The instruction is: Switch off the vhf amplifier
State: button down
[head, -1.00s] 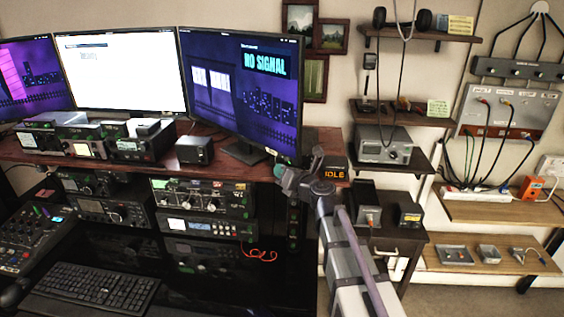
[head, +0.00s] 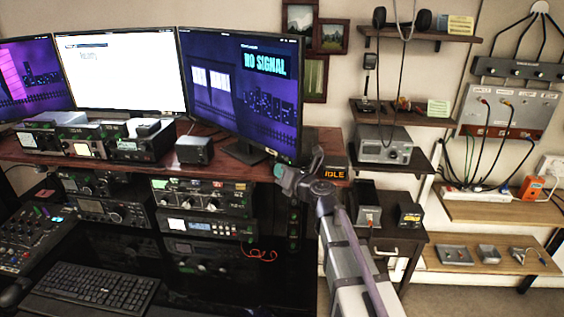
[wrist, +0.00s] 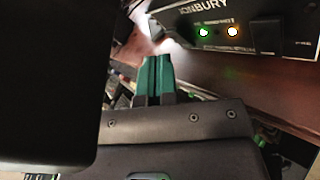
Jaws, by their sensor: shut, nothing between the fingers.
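My gripper (head: 280,173) is at the lower right corner of the right monitor, in front of the desk shelf. In the wrist view its green fingers (wrist: 153,78) are together and empty.
The right monitor (head: 245,90) is close beside my gripper. A small box showing "IDLE" (head: 335,173) sits just right of it. Stacked radios (head: 203,198) stand to the lower left. A dark block (wrist: 50,85) covers the wrist view's left side.

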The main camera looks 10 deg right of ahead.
jog(key=shift+w+d, duration=0.1)
jog(key=shift+w, duration=0.3)
jog(key=shift+w, duration=0.3)
dwell(0.5)
jog(key=shift+s, duration=0.15)
jog(key=shift+s, duration=0.6)
jog(key=s, duration=0.1)
jog(key=s+a, duration=0.1)
jog(key=s, duration=0.2)
jog(key=shift+s+a+f+b, duration=0.25)
jog(key=shift+s+f+b, duration=0.05)
jog(key=shift+s, duration=0.1)
